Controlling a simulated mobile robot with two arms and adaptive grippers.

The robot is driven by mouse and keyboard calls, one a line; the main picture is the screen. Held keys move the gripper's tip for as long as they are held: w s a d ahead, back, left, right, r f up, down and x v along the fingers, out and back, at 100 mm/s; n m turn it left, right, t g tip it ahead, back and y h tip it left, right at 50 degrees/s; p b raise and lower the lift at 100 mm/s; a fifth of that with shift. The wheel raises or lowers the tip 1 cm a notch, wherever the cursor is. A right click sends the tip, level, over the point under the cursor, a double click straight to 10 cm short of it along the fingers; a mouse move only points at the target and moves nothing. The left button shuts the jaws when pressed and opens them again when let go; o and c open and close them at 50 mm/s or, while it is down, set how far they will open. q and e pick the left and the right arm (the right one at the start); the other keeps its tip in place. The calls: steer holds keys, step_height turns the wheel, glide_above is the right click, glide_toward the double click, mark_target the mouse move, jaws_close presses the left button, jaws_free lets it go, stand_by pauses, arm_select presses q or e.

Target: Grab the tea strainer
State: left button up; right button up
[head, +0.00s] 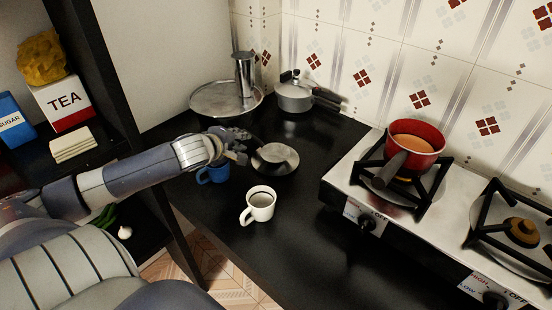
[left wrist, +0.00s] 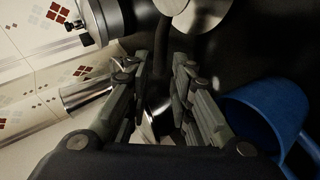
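The tea strainer (head: 275,154) is a shallow steel bowl on the black counter, right of my left gripper in the head view. Its dark handle points toward that gripper. In the left wrist view a steel round part, which looks like the strainer (left wrist: 205,14), is cut off by the top edge. My left gripper (head: 241,147) is just above the counter at the handle's end; in its wrist view the fingers (left wrist: 160,68) are apart, with a dark handle-like strip between or beyond them. Contact cannot be told. My right gripper is not in view.
A blue mug (head: 213,173) stands close beside my left gripper, also in the wrist view (left wrist: 262,115). A white mug (head: 261,203) stands in front. Behind are a steel tray (head: 205,103) with a cylinder and a lidded pot (head: 293,97). The stove (head: 350,185) holds a red pan (head: 435,162).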

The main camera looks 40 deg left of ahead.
mark_target(252, 138)
arm_select(q)
steer(key=shift+x, duration=5.25)
steer(key=shift+c, duration=0.5)
jaws_close()
